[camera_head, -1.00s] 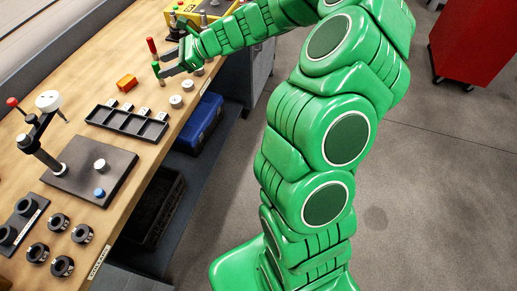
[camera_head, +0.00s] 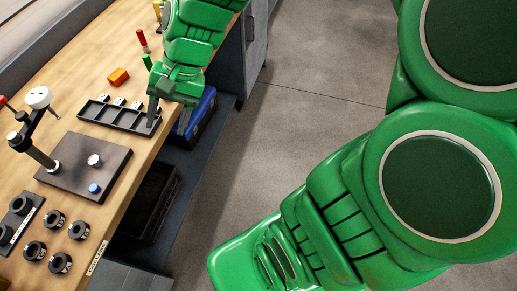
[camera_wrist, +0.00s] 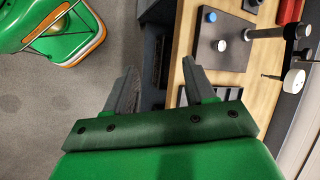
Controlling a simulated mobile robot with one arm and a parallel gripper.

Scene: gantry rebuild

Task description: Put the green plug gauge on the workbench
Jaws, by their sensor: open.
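The green plug gauge (camera_head: 147,62) stands on the wooden workbench (camera_head: 100,62), right of an orange block. A red piece (camera_head: 142,38) shows just behind it; I cannot tell whether the two are joined. My gripper (camera_head: 152,112) is in front of the green gauge, over the right end of the black tray near the bench's front edge, apart from the gauge. Its two fingers also show spread in the wrist view (camera_wrist: 160,90), with nothing between them. The gauge is not seen in the wrist view.
The black compartment tray (camera_head: 117,122) lies beside the orange block (camera_head: 119,77). A dark plate (camera_head: 85,172) with a gauge stand (camera_head: 40,157) is left of it, with several black rings in front. A blue bin (camera_head: 200,118) sits below the bench edge.

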